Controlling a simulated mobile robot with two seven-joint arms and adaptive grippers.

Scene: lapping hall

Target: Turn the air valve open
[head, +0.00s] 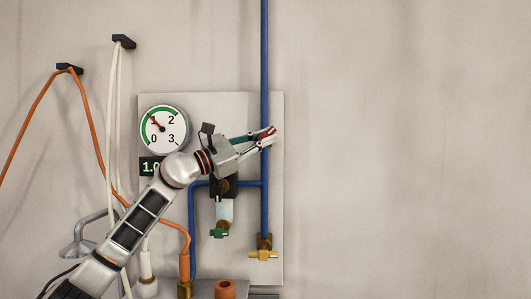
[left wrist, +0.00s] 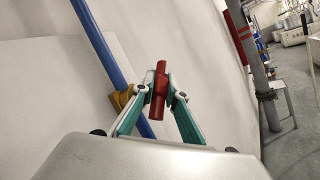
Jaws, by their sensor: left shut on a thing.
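The air valve's red handle (head: 267,132) shows between my left fingertips, in front of the vertical blue pipe (head: 265,60). My left gripper (head: 269,138) is shut on this handle. In the left wrist view the red handle (left wrist: 158,90) stands between the two fingertips (left wrist: 159,92). A brass fitting (left wrist: 121,98) sits on the blue pipe (left wrist: 98,38) beside it. In the head view the handle looks tilted across the pipe, and the gripper hides part of it. My right gripper is not in view.
A round gauge (head: 157,138) has its needle near 1. A display (head: 150,168) beneath is partly covered by my arm. A green valve (head: 219,233) and a yellow valve (head: 263,255) sit lower. Orange (head: 39,95) and white hoses (head: 119,80) hang left. The wall at right is bare.

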